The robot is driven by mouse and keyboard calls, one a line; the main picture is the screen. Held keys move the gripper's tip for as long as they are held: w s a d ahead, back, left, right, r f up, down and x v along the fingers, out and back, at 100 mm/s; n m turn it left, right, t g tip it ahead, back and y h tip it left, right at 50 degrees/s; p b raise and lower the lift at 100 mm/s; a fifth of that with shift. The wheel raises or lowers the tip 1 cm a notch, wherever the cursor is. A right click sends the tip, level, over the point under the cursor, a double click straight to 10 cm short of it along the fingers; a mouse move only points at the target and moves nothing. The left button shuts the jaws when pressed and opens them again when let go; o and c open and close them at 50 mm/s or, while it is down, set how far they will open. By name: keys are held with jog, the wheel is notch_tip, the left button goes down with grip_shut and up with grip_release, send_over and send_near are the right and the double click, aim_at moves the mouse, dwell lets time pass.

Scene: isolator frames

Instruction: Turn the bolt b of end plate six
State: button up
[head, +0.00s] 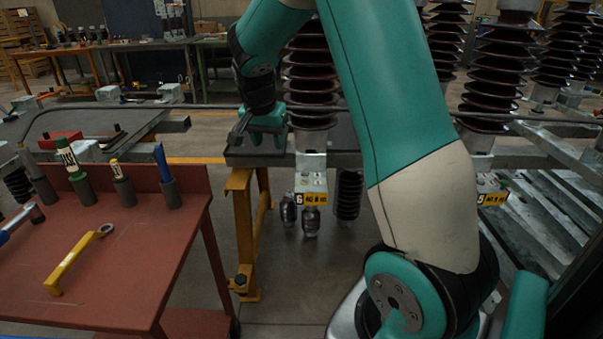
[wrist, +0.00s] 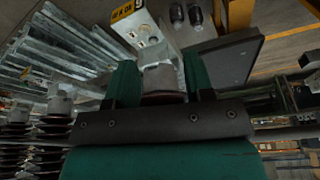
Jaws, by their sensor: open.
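End plate six (head: 311,170) is a pale metal plate under a dark ribbed insulator (head: 312,80), with a yellow tag (head: 312,199) reading 6. In the wrist view the end plate (wrist: 150,32) lies beyond my fingers, with the yellow tag (wrist: 128,10) at its edge. Small bolt heads (wrist: 147,42) show on the plate; I cannot tell which is bolt b. My gripper (head: 264,132) is just left of the insulator's base, above the end plate. Its green fingers (wrist: 159,82) are spread, with the plate's narrower neck seen between them; contact cannot be told.
A yellow trestle (head: 242,235) supports a dark beam near my gripper. Dark cylindrical parts (head: 311,220) hang below the plate. More insulators (head: 495,75) stand at the right.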

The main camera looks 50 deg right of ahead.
aim_at(305, 179)
jog(key=d+f+m+g+h, duration=0.15)
jog(key=d+m, duration=0.25)
jog(key=d, duration=0.4)
jog(key=shift+t, duration=0.35)
jog(key=x, duration=1.7)
jog(key=shift+a+f+p, duration=0.2)
jog(key=shift+p, duration=0.15)
grip_shut()
